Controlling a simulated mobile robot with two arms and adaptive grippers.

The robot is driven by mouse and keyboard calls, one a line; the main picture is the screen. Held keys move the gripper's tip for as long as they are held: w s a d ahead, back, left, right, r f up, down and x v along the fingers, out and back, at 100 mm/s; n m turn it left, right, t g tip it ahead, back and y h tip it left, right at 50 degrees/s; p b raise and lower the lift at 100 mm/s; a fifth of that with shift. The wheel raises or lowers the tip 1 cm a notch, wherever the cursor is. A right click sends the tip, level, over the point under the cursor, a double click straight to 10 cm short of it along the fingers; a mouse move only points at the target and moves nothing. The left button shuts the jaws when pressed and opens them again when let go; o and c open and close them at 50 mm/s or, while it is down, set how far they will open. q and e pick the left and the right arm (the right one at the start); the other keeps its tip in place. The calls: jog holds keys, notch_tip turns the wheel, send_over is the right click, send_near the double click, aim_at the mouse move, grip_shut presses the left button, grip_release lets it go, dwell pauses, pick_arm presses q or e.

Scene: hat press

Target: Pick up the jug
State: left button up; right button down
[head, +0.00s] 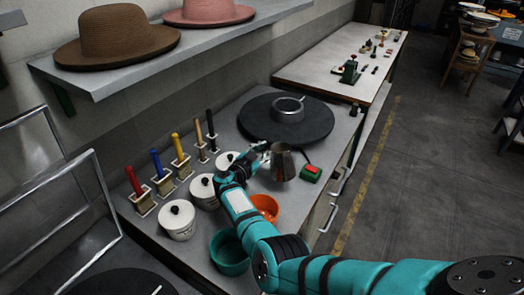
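The jug (282,163) is a metallic grey vessel standing upright on the workbench (235,120), near the front edge of the round black board. My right gripper (261,153) is close beside the jug on its left side, with the arm reaching in from the lower right. The fingers are small and dark here, so I cannot tell whether they touch the jug or how far they are apart. My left gripper is not in view.
White lidded pots (178,220), an orange bowl (265,208) and a teal bowl (230,252) stand close around my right arm. A red-and-green tape measure (311,173) lies right of the jug. A metal pot (288,109) sits on the black board (257,124). Upright coloured-handled tools (181,150) line the left.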

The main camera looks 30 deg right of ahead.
jog(key=shift+r+p, duration=1.35)
jog(key=shift+r, duration=0.5)
